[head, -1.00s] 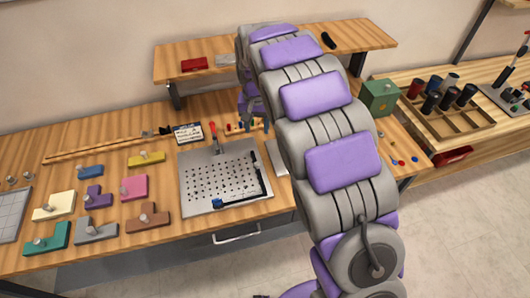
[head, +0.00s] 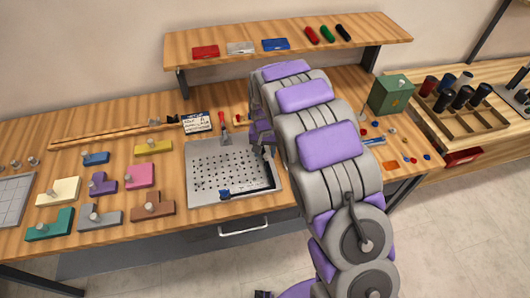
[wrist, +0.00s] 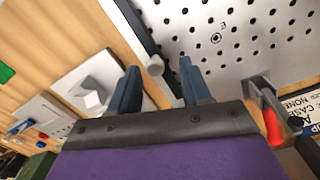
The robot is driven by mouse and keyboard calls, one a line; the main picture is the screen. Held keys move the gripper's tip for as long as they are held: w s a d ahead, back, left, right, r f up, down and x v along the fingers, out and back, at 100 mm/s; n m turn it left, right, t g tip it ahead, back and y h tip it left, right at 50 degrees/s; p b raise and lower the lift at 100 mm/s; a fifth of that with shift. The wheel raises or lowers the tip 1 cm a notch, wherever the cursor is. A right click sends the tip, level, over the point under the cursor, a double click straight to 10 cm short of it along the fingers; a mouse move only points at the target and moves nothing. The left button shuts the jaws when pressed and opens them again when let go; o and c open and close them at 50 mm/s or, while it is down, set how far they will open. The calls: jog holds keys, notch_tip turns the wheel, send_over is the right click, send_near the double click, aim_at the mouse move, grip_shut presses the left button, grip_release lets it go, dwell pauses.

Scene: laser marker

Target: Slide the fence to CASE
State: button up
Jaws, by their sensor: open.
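The perforated metal plate (head: 215,170) lies on the bench, with a dark bar, apparently the fence (wrist: 138,25), along one edge in the wrist view. In the head view my arm partly hides that right side. A small grey knob (wrist: 155,65) stands by the bar. My gripper (wrist: 159,68) is open, its two blue-grey fingers on either side of the knob, with a visible gap; contact cannot be told. In the head view my gripper (head: 262,138) is low over the plate's right side. A label card (head: 196,122) with CASE lettering stands behind the plate; it also shows in the wrist view (wrist: 305,110).
A red-handled clamp (head: 223,122) stands at the plate's back edge. Coloured knobbed blocks (head: 140,176) lie left of the plate. A green box (head: 390,94) stands at the right. The raised shelf (head: 290,43) spans the back.

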jog(key=shift+f, duration=0.4)
jog(key=shift+d, duration=0.4)
jog(key=shift+a, duration=0.2)
grip_shut()
jog(key=shift+a, duration=0.1)
